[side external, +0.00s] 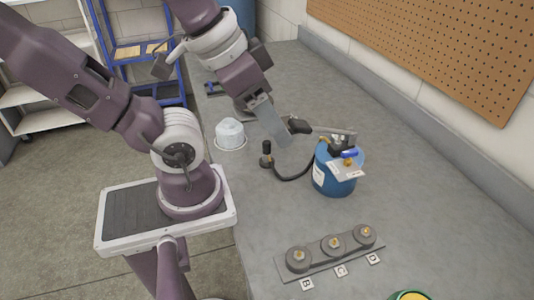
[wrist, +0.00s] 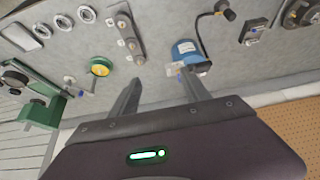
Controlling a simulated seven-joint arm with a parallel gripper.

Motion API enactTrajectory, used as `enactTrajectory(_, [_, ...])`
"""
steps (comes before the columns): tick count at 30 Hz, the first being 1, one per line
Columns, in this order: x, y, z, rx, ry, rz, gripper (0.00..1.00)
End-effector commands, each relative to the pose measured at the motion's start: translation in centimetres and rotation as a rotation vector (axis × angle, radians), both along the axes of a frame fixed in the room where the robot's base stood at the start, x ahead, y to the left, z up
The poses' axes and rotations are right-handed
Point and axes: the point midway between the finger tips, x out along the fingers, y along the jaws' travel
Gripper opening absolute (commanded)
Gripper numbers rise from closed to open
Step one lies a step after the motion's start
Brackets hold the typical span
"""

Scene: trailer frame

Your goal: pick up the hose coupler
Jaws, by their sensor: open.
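A black hose (side external: 293,178) runs from the top of a blue canister (side external: 338,178) to a dark upright end piece, likely the hose coupler (side external: 266,148), left of the canister on the grey bench. In the wrist view the hose curves up from the canister (wrist: 187,48) to this dark end piece (wrist: 227,12) near the top edge. Fingers and fittings overlap at the canister top, so contact there is unclear.
A grey strip (side external: 320,259) with three round fittings and letter tags lies at the front. A white domed item (side external: 230,132) stands near the left edge. A yellow-green tin (wrist: 101,67) and green device (wrist: 37,95) show. A pegboard wall (side external: 440,40) borders the right.

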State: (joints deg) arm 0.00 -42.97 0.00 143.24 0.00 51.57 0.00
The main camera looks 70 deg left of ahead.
Motion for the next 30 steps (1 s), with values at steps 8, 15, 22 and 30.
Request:
enactTrajectory(8, [0.0,0.0,0.0,0.000,0.000,0.000,0.50])
enactTrajectory(15, [0.2,0.0,5.7,-0.001,-0.008,0.003,0.50])
enactTrajectory(22, [5.2,6.2,6.6,-0.132,0.166,0.556,0.50])
enactTrajectory(30, [8.1,14.7,6.4,-0.270,0.294,1.097,0.50])
